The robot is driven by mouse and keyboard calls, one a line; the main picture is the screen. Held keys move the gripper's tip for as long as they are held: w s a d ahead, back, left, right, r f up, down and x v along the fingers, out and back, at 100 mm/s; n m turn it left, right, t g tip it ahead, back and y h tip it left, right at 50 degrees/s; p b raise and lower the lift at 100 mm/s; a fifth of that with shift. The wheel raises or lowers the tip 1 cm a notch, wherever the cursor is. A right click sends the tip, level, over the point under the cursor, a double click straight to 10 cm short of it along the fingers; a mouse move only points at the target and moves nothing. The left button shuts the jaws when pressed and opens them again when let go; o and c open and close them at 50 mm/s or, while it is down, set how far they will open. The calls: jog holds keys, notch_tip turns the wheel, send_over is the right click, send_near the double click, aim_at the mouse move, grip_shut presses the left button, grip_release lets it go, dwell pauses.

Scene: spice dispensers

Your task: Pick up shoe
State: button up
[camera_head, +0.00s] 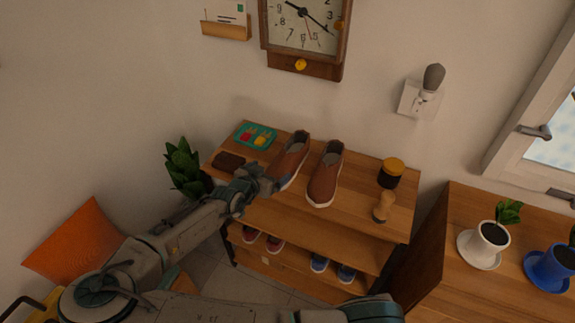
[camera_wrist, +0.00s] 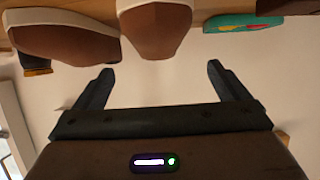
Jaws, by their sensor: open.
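Two brown slip-on shoes with white soles stand side by side on top of the wooden shelf unit (camera_head: 265,217). The left shoe (camera_head: 291,160) is beside my gripper (camera_head: 273,180); the right shoe (camera_head: 325,174) is a little farther right. In the wrist view, which looks upside down, my open gripper (camera_wrist: 160,78) has its empty jaws facing one shoe (camera_wrist: 155,28), centred ahead of the fingertips. The other shoe (camera_wrist: 65,42) is to the left there. The fingers partly cover the left shoe's near end in the head view; I cannot tell whether they touch it.
A teal tray (camera_head: 244,138), a dark brown item (camera_head: 229,161), a dark jar (camera_head: 391,175) and a wooden stamp-like object (camera_head: 383,206) share the top. Red shoes (camera_head: 275,243) and blue shoes (camera_head: 319,262) sit on the shelf below. A plant (camera_head: 184,168) stands left.

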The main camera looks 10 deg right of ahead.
aim_at(282, 162)
jog(key=x, duration=0.5)
jog(key=shift+w+d, duration=0.15)
jog(key=shift+d, duration=0.05)
jog(key=shift+p+x, duration=0.8)
jog(key=shift+x, duration=1.4)
jog(key=shift+w+d+f, duration=0.2)
jog(key=shift+w+d, duration=0.1)
jog(key=shift+d, duration=0.1)
jog(key=c, duration=1.2)
jog(key=shift+r, duration=0.1)
